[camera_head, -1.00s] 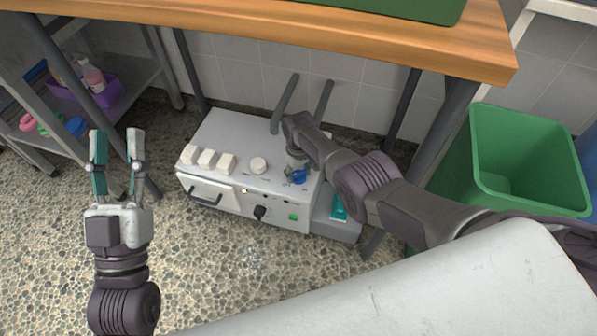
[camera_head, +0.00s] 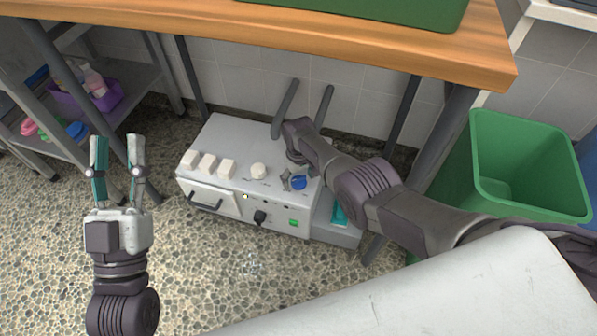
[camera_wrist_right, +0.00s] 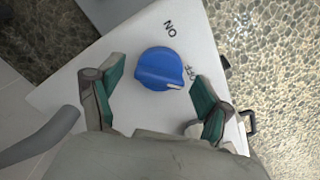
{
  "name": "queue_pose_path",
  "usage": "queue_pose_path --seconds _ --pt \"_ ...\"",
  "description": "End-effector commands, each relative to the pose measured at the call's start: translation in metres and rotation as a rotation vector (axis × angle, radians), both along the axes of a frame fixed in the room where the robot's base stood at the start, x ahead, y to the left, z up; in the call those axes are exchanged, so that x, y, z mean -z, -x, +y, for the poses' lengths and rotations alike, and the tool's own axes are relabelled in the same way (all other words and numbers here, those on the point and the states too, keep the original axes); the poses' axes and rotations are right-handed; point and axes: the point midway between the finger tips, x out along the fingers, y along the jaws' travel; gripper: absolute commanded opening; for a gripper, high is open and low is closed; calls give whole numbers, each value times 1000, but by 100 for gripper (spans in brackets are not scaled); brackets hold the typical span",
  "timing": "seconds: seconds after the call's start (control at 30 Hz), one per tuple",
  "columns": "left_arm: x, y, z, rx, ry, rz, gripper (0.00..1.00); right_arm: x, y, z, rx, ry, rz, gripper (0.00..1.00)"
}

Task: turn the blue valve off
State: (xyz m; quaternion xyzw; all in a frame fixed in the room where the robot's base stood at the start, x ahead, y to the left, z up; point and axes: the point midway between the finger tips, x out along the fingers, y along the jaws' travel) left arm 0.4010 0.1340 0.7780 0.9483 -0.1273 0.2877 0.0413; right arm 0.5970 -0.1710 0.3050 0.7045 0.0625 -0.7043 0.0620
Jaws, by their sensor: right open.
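The blue valve (camera_head: 299,183) is a round knob on top of the white machine (camera_head: 235,135), near its right front corner. In the right wrist view the blue valve (camera_wrist_right: 156,66) shows a raised ridge with a white mark at its lower right end. The mark lies close to the printed OFF label; the ON label is farther up. My right gripper (camera_wrist_right: 157,72) is open, its green-padded fingers on either side of the valve and apart from it. In the head view it is mostly hidden by its own arm. My left gripper (camera_head: 117,140) is open and empty, left of the machine.
White buttons (camera_head: 208,164), a round white knob (camera_head: 258,171) and a black front knob (camera_head: 260,216) are also on the machine. The wooden tabletop (camera_head: 300,35) overhangs behind. A green bin (camera_head: 530,165) stands right, a shelf (camera_head: 130,85) left. The front floor is clear.

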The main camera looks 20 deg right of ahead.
Motion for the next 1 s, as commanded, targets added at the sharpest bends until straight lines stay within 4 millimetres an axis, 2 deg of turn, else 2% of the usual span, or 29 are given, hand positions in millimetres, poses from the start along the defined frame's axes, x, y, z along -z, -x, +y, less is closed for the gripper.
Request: queue_pose_path --seconds 0.17,0.37,0.73,1.0 --pt "0 0 0 0 0 1 40 -9 -1 0 0 0 -2 78" --pt "1 0 0 0 0 1 40 -32 0 -1 0 0 -3 78" --pt "1 0 0 -1 0 2 40 -101 -1 0 1 -1 -3 78" --pt "1 0 0 -1 0 2 40 -119 0 0 1 0 0 78"
